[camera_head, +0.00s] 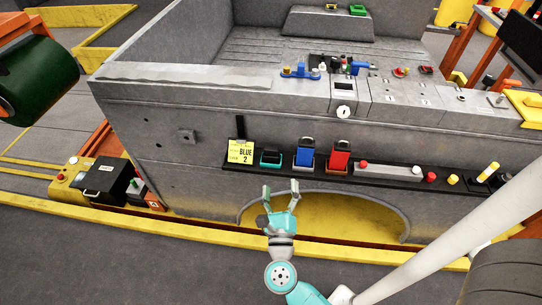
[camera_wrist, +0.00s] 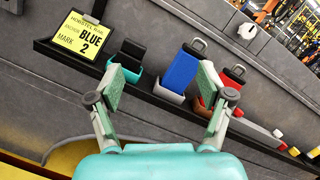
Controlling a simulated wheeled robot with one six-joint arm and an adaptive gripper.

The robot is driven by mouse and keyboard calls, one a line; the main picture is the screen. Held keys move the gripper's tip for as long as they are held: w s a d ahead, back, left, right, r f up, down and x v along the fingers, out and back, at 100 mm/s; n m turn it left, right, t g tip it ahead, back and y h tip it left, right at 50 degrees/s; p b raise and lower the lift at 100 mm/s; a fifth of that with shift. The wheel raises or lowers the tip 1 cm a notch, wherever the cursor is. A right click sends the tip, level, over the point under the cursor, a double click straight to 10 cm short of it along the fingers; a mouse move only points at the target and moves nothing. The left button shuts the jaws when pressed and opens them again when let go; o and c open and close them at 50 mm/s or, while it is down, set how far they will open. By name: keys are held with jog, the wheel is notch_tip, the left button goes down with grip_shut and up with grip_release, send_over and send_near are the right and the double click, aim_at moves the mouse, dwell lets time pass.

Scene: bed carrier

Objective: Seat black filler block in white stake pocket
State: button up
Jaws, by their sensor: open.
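A black block (camera_wrist: 131,50), which looks like the filler block, stands in a teal pocket (camera_wrist: 135,73) on the ledge. In the head view the black block (camera_head: 271,155) is small and dark. My gripper (camera_head: 280,190) is open and empty, below and in front of the ledge. In the wrist view its fingers (camera_wrist: 161,76) appear either side of the blue block and pale pocket, apart from them.
A red block (camera_head: 339,158) stands in a brownish pocket to the right. A yellow card (camera_head: 241,151) reading "BLUE 2" is at the left. The black ledge (camera_head: 390,178) also carries a grey bar and small knobs. The grey wall and yellow arch opening (camera_head: 330,215) lie below.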

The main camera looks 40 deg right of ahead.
aim_at(271, 152)
jog(key=w+d+m+g, duration=0.1)
jog(key=w+d+m, duration=0.1)
jog(key=w+d, duration=0.1)
jog(key=w+d+f+m+g, duration=0.1)
jog(key=w+d+m, duration=0.2)
jog(key=w, duration=0.3)
jog(key=w+d+f+m+g, duration=0.1)
jog(key=w+d+m, duration=0.1)
jog(key=w+d, duration=0.2)
jog(key=shift+w+f+m, duration=0.2)
jog(key=shift+w+m, duration=0.1)
jog(key=shift+w, duration=0.05)
jog(key=c, duration=1.3)
